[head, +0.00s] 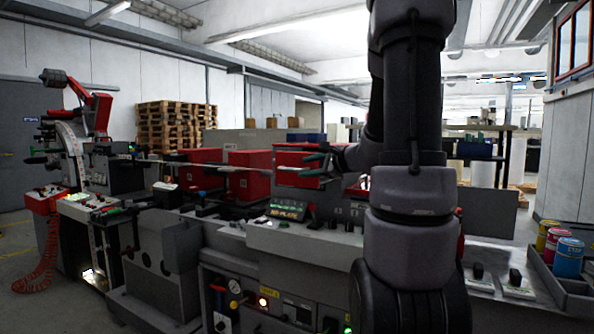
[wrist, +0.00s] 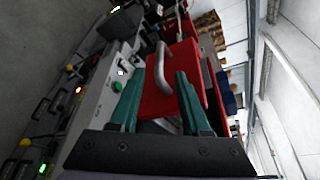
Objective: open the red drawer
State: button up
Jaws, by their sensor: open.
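The red drawer (wrist: 188,62) has a pale curved metal handle (wrist: 162,80) on its front. In the wrist view the handle shows between the two green fingers of my gripper (wrist: 158,86). My gripper is open, and I see no clear contact with the handle. In the head view my gripper (head: 313,160) is in front of a red box-like front (head: 290,155) on the machine, its fingers pointing left. My arm hides part of the machine there. I cannot tell how far the drawer is out.
Another red block (head: 249,184) stands to the left on the machine. A control panel with a lit display (head: 287,211) lies below my gripper. Colored cans (head: 569,257) stand in a tray at right. Wooden pallets (head: 172,126) are stacked behind.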

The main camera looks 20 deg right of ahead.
jog(key=v, duration=0.3)
dwell(0.5)
jog(key=s+a+n+g+y, duration=0.1)
jog(key=s+a+n+g, duration=0.3)
jog(key=a, duration=0.3)
jog(key=s+a+n+g+y, duration=0.2)
jog(key=s+a+n, duration=0.35)
jog(key=a, duration=0.25)
jog(key=s+d+n+g+h, duration=0.1)
jog(key=s+n+h, duration=0.5)
jog(key=s, duration=0.5)
jog(key=shift+r+n, duration=0.4)
jog(key=shift+n, duration=0.05)
jog(key=shift+s, duration=0.15)
